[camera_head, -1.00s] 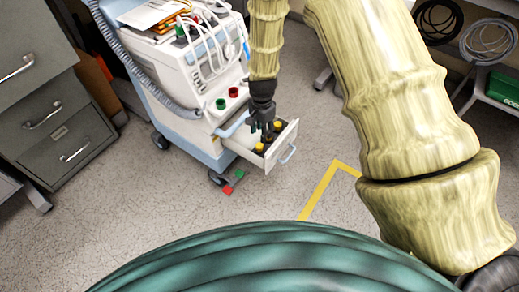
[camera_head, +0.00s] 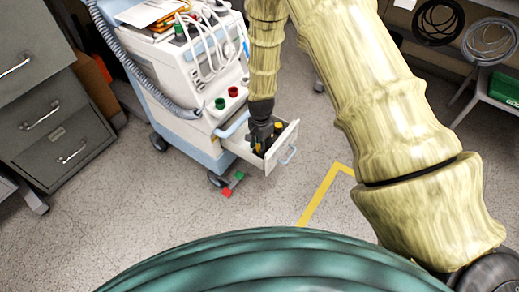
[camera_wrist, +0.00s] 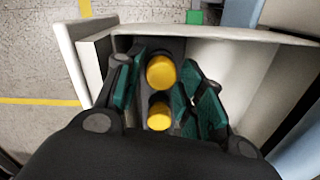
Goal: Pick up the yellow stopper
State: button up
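Two yellow stoppers sit in a row in the open drawer (camera_head: 270,165). In the wrist view the farther yellow stopper (camera_wrist: 161,72) and the nearer yellow stopper (camera_wrist: 159,116) both show round yellow tops. In the head view one yellow stopper (camera_head: 278,126) shows beside my gripper, and the other is mostly hidden by it. My gripper (camera_head: 261,140) is low over the drawer, pointing down. In the wrist view my gripper (camera_wrist: 163,75) is open, with one green-padded finger on each side of the stoppers. A gap shows around the farther stopper; finger contact with the nearer one cannot be told.
The drawer belongs to a white and blue medical cart (camera_head: 185,75). A red stopper (camera_head: 234,91) and a green stopper (camera_head: 220,103) stand on its ledge. Grey drawer cabinets (camera_head: 50,110) stand at left. Open floor (camera_head: 150,220) lies in front.

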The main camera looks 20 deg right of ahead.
jog(key=c, duration=0.5)
notch_tip(320, 180, up, 10)
jog(key=p, duration=0.2)
dwell(0.4)
